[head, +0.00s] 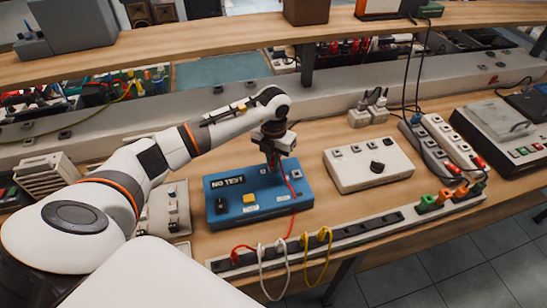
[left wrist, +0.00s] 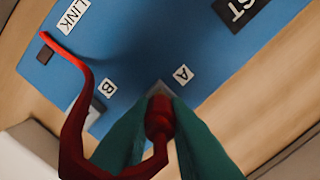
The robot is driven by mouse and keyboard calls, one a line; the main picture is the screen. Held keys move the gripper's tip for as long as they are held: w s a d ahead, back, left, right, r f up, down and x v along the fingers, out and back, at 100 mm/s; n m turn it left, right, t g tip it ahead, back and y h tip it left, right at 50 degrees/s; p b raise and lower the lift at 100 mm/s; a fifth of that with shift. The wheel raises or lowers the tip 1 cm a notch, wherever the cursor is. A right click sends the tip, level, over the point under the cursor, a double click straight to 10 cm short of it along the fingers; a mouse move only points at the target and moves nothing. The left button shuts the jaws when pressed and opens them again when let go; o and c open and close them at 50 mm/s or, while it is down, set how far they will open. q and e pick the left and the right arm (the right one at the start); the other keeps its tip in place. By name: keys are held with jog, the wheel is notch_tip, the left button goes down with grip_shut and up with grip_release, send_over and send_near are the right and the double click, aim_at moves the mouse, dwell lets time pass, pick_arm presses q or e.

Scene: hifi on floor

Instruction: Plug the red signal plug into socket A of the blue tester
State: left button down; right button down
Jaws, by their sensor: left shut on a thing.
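The blue tester (head: 235,215) lies on the bench with a "NO TEST" display (head: 228,182). My left gripper (head: 273,162) is over its back right part, pointing down. In the left wrist view its green fingers (left wrist: 160,128) are shut on the red signal plug (left wrist: 159,115). The plug tip points at a grey patch next to the label A (left wrist: 183,75); the fingers hide part of it, and I cannot tell whether the plug touches the socket. Label B (left wrist: 107,88) is to the left. A red cable (left wrist: 80,110) curves from the plug toward the LINK label (left wrist: 73,16).
A black socket strip (head: 345,232) with red, white and yellow plugs runs along the front edge. Power strips (head: 440,145) are at the right. A raised shelf (head: 200,55) runs behind.

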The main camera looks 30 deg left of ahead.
pick_arm(q)
jog(key=c, duration=1.3)
grip_release()
jog(key=shift+r, duration=0.1)
notch_tip(320, 180, up, 17)
jog(key=p, duration=0.1)
jog(key=shift+p, duration=0.35)
